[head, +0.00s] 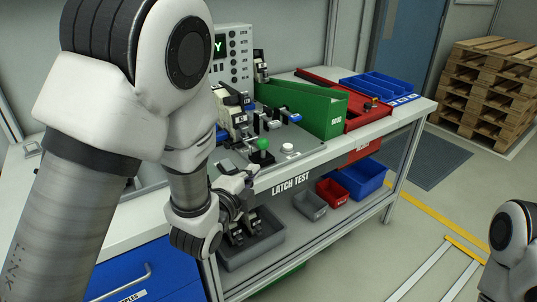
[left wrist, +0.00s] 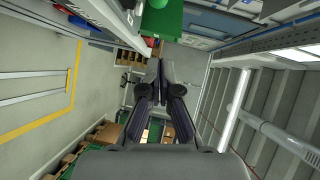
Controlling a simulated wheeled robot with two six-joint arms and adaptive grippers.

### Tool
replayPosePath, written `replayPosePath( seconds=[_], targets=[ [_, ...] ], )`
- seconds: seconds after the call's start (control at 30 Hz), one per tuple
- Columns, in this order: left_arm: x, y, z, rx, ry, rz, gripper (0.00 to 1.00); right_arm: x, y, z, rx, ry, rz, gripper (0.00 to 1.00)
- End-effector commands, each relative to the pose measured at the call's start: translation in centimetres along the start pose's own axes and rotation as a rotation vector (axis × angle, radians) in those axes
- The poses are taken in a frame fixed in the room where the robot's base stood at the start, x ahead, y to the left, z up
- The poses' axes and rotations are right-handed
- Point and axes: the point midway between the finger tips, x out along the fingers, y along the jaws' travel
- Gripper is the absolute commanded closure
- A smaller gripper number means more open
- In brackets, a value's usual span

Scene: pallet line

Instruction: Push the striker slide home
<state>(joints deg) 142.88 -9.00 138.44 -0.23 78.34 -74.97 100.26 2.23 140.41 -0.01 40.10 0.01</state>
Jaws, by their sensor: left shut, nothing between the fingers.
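The latch test fixture (head: 240,118) stands on the grey bench, a cluster of pale blocks and metal parts. I cannot tell which part is the striker slide; my arm hides some of the fixture. My left gripper (head: 244,182) is at the bench's front edge, below and left of the green knob. Its fingers (left wrist: 160,68) are shut and empty in the left wrist view. My right gripper is out of view.
A green bin (head: 312,112), a red tray (head: 366,117) and blue trays (head: 382,86) stand right of the fixture. A white button (head: 288,148) sits near the front edge. Bins, including a grey one (head: 268,247), stand on the lower shelf. Pallets (head: 492,82) are stacked behind.

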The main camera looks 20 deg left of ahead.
Motion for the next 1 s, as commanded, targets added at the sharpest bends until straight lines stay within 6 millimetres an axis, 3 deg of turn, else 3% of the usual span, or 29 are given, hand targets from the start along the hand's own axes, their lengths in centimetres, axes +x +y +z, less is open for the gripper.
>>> replayPosePath(
  seconds=[0.37,0.83,1.0],
  targets=[
    [0.8,0.1,0.0,-0.002,0.000,0.003,1.00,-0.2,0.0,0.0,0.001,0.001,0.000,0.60],
    [10.2,0.0,0.0,-0.002,0.000,0.003,1.00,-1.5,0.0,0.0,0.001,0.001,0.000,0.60],
    [12.1,0.1,2.2,-0.005,-0.003,0.004,1.00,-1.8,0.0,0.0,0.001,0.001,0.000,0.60]
  ],
)
